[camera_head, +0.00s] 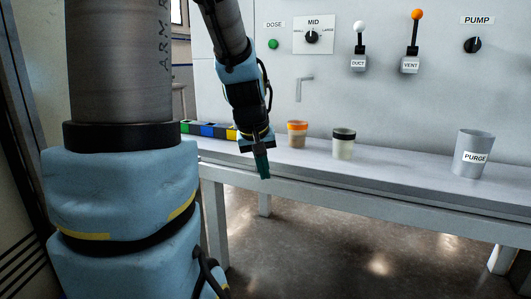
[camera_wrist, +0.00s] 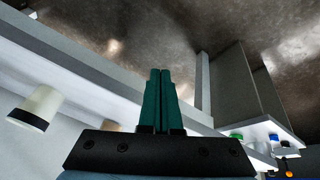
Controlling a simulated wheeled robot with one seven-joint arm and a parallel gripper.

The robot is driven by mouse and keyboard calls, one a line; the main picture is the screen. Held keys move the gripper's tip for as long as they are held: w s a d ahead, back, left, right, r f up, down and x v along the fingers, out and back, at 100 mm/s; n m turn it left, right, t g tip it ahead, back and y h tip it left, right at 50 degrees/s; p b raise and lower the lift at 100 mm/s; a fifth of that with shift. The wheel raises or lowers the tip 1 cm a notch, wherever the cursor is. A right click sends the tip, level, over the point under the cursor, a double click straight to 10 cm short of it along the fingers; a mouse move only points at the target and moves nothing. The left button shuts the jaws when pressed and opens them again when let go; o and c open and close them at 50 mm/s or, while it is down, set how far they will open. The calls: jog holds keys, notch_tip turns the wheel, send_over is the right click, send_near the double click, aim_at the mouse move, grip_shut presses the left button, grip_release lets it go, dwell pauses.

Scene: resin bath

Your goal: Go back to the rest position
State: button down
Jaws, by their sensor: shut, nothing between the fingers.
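My gripper (camera_head: 263,175) hangs pointing down in front of the bench's front edge in the head view. Its green fingers are together and empty, which also shows in the wrist view (camera_wrist: 161,75). The gripper is left of and nearer than two cups on the bench. One is an orange-rimmed cup (camera_head: 297,138), the other a pale cup with a black rim (camera_head: 343,148). A pale cup with a dark band (camera_wrist: 37,107) shows at the left of the wrist view. No held object is seen.
The bench (camera_head: 430,194) runs across the room, with a grey PURGE container (camera_head: 473,161) at the right. The wall panel holds a DUCT lever (camera_head: 359,42), a VENT lever (camera_head: 413,35) and a PUMP knob (camera_head: 472,45). Coloured bins (camera_head: 207,130) stand at the left. The floor below is clear.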

jog(key=s+a+f+m+g+y, duration=0.1)
jog(key=s+a+f+m, duration=0.1)
jog(key=s+a+f, duration=0.5)
jog(key=s+f+g+b, duration=0.1)
jog(key=s+f+b, duration=0.1)
jog(key=f+b, duration=0.9)
jog(key=s+f+g+b, duration=0.1)
jog(key=s+f+b, duration=0.1)
jog(key=f+b, duration=0.95)
notch_tip(320, 180, up, 26)
jog(key=p, duration=2.6)
jog(key=shift+w+d+y, duration=0.25)
jog(key=shift+d+y, duration=0.05)
jog(key=shift+d, duration=0.05)
